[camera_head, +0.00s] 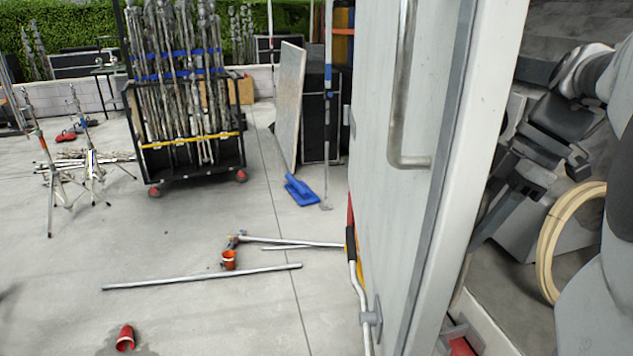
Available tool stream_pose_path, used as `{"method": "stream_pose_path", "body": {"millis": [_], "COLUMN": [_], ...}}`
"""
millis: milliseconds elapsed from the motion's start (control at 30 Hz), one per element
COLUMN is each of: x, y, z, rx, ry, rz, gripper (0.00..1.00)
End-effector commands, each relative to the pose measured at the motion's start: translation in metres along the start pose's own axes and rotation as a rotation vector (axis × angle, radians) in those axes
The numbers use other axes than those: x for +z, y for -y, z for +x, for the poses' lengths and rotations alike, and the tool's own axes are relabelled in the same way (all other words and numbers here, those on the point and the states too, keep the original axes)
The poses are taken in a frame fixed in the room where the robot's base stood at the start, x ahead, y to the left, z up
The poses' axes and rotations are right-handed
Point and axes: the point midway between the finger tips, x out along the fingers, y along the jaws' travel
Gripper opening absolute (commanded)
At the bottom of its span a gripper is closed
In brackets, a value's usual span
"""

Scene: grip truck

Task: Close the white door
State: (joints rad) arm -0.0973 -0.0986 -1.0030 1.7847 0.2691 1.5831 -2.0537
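The white door (385,130) stands open, seen at a steep angle, with its thick pale edge (475,170) towards me. A vertical metal grab handle (401,90) is on its left face, and a metal latch bar (361,295) is low on that face. My gripper (485,232) is to the right of the door, at its inner side, pointing down and left towards the edge. Its tips are dark and partly hidden near the edge, so I cannot tell whether they touch the door or whether the fingers are open.
A wooden ring (562,240) is at the right, beside my arm. Metal pipes (203,278) and orange-red cups (125,338) lie or stand on the concrete left of the door. A loaded stand cart (190,170) is farther back.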

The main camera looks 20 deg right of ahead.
Motion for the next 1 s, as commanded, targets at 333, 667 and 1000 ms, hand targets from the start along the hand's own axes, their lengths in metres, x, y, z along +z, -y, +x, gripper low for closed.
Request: {"method": "stream_pose_path", "body": {"millis": [333, 667, 1000], "x": [0.001, 0.001, 0.001], "y": [0.002, 0.001, 0.000], "z": [0.000, -0.043, -0.124], "rx": [-0.005, -0.003, -0.004], "ry": [-0.001, 0.004, 0.005], "rz": [0.003, 0.007, 0.008], "gripper": [0.52, 0.52, 0.52]}}
